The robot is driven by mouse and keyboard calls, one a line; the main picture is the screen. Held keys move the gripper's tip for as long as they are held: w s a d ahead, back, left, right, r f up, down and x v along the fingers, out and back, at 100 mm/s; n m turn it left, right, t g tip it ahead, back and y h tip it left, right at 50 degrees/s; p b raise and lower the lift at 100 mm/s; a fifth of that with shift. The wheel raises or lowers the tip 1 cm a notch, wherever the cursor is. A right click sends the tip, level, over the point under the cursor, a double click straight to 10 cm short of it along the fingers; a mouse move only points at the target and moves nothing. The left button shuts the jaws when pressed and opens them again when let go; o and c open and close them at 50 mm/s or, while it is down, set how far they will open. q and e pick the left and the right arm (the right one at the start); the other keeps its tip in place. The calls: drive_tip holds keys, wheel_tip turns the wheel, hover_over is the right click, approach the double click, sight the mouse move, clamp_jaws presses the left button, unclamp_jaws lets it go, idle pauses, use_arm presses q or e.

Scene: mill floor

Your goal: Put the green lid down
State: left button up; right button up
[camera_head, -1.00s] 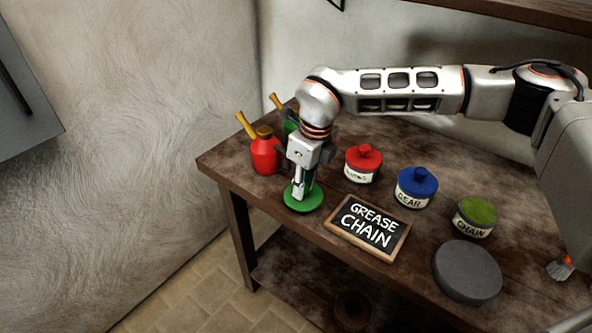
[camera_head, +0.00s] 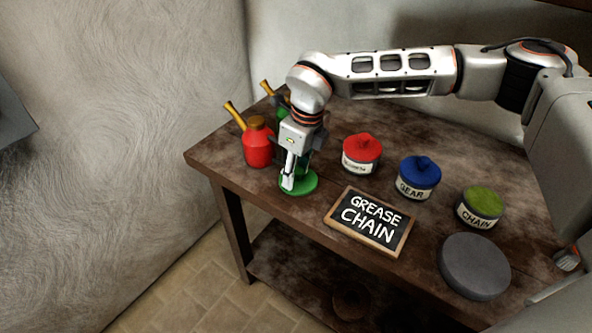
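The green lid (camera_head: 303,186) is a flat disc near the left front part of the brown table. My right gripper (camera_head: 293,181) points down at it, and the near finger covers part of the lid. The gripper is shut on the lid's upper part, mostly hidden by the fingers. I cannot tell whether the lid touches the table or hangs just above it. A jar labelled CHAIN (camera_head: 480,208), with olive-green on top, stands at the right. My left gripper is not in view.
A red oil can (camera_head: 258,147) and a partly hidden green can (camera_head: 284,115) stand left of my gripper. Red (camera_head: 361,154) and blue-lidded (camera_head: 418,178) jars stand to the right. A GREASE CHAIN sign (camera_head: 369,221) and a dark grey disc (camera_head: 474,267) lie along the front.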

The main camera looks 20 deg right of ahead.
sight(302, 184)
drive_tip(key=shift+r, duration=0.25)
wheel_tip(302, 184, up, 12)
drive_tip(key=s+d, duration=0.1)
drive_tip(key=shift+s+f, duration=0.15)
drive_tip(key=shift+f, duration=0.05)
idle(0.6)
